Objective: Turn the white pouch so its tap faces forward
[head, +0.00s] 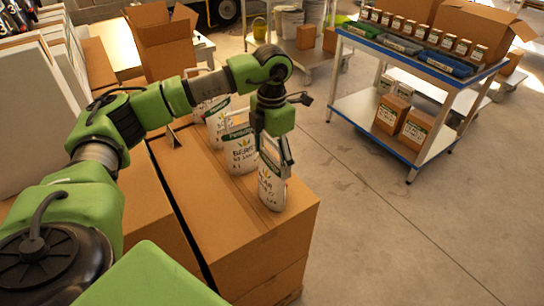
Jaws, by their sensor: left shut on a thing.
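Several white pouches with green bands and printed labels stand in a row on a large cardboard box (215,225). The nearest white pouch (271,190) stands at the box's right end, below my left gripper (276,152). The gripper points down and is shut on the top of this pouch. A second pouch (241,150) stands just behind and to the left, and more pouches (215,112) stand farther back, partly hidden by my left arm. I cannot make out a tap on the held pouch. My right gripper is not in view.
A small dark stand (173,136) is on the box left of the pouches. An open carton (163,45) is behind. A blue-edged trolley (400,130) with boxes and trays stands at the right. The concrete floor (390,235) between is clear.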

